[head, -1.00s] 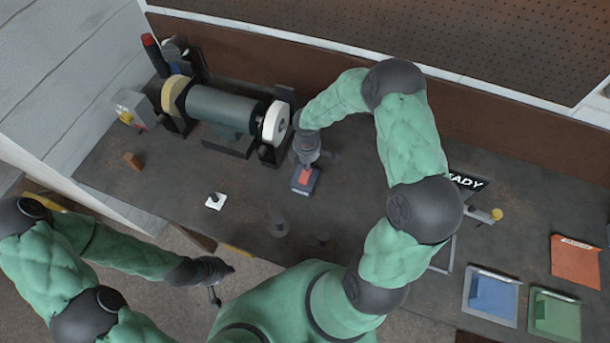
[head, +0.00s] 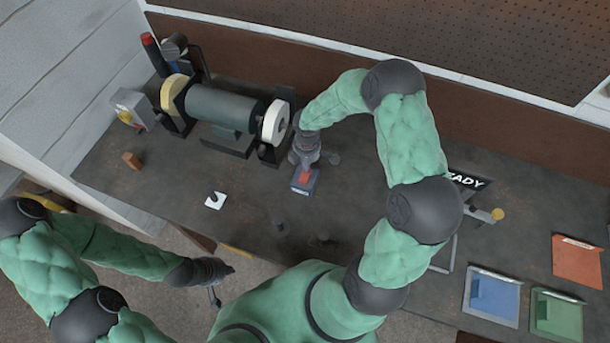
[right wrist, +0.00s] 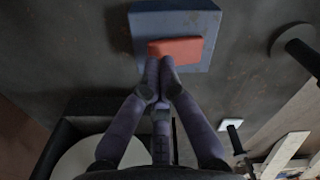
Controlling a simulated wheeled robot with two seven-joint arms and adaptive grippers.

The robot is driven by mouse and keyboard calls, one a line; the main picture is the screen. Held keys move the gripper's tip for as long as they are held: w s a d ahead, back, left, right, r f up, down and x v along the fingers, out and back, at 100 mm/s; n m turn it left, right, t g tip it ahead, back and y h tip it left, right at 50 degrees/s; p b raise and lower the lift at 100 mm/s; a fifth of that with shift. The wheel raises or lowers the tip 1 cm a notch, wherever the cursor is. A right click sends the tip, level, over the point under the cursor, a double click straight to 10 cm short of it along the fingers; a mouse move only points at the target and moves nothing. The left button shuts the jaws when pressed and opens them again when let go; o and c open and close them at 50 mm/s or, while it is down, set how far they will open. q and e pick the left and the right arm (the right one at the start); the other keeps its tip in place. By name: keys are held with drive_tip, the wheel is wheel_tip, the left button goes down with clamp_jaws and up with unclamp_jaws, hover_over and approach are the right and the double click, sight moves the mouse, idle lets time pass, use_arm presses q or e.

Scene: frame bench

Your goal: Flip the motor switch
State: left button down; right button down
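The motor switch is a small blue box (head: 303,190) with a red rocker (head: 305,176), lying on the bench in front of the grinder. My right gripper (head: 305,167) is just over it, pointing down. In the right wrist view the two fingers are together, with nothing seen between them. Their tips (right wrist: 163,65) are at the near edge of the red rocker (right wrist: 178,48) on the blue box (right wrist: 200,18). I cannot tell whether they press it. My left gripper (head: 226,285) hangs empty in front of the bench, its fingers apart.
The grinder (head: 222,110) with two wheels stands behind the switch. A grey box with a yellow button (head: 133,108) is at the far left. Dark knobs (head: 281,229) stand nearby. A READY sign (head: 467,181) and coloured trays (head: 492,297) are to the right.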

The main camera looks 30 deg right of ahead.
drive_tip(key=shift+f+b, duration=0.65)
drive_tip(key=shift+f, duration=0.2)
idle(0.4)
drive_tip(key=shift+r+p, duration=2.5)
drive_tip(key=shift+r, duration=1.05)
